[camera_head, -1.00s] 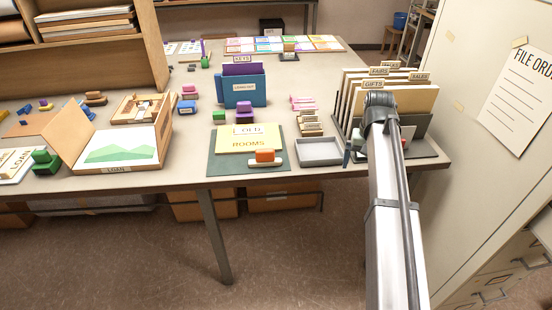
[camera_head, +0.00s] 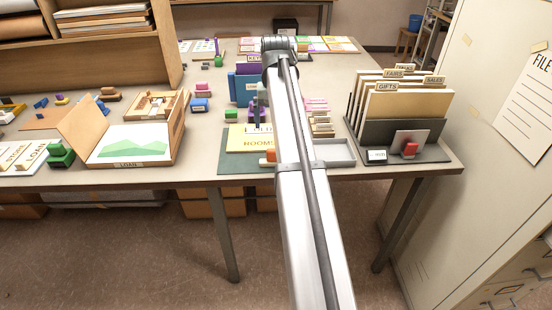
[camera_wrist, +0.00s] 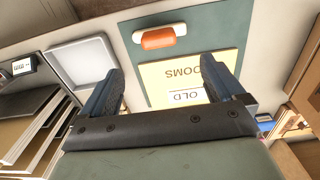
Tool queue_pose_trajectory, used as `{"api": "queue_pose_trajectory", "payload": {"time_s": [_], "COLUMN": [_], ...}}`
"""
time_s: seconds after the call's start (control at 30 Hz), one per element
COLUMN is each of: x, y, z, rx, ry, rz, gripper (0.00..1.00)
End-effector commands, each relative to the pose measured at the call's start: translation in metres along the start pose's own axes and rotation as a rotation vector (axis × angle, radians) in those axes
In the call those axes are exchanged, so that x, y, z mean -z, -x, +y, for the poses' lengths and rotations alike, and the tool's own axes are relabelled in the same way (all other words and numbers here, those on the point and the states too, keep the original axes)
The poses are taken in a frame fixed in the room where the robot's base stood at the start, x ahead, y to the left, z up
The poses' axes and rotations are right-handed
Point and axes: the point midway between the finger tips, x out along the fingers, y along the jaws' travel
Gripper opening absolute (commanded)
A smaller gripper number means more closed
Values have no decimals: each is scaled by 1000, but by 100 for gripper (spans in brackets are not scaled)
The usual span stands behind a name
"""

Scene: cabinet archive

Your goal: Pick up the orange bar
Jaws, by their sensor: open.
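The orange bar (camera_wrist: 157,39) lies on a white base (camera_wrist: 141,36) on the green mat (camera_wrist: 205,18), beside the yellow "OLD ROOMS" card (camera_wrist: 172,78), in the wrist view. In the head view only a bit of the orange bar (camera_head: 270,156) shows at the left edge of my arm. My gripper (camera_wrist: 160,75) is open and empty above the mat. Its fingers are apart over the card's sides, and the bar lies beyond the fingertips. In the head view my arm hides most of the gripper.
A grey tray (camera_wrist: 82,62) lies beside the mat. A file rack (camera_head: 399,131) with upright folders stands to the right, with a red-handled piece (camera_head: 411,149) at its front. The table's front edge is close to the mat.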

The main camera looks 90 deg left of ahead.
Motion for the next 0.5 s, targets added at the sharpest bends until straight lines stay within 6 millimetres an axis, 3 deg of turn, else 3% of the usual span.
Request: {"api": "queue_pose_trajectory", "payload": {"time_s": [0.3, 0.5], "x": [-1, 0], "y": [-55, -70], "z": [1, 1], "rx": [0, 0], "ry": [0, 0], "rz": [-2, 0], "gripper": [96, 96]}}
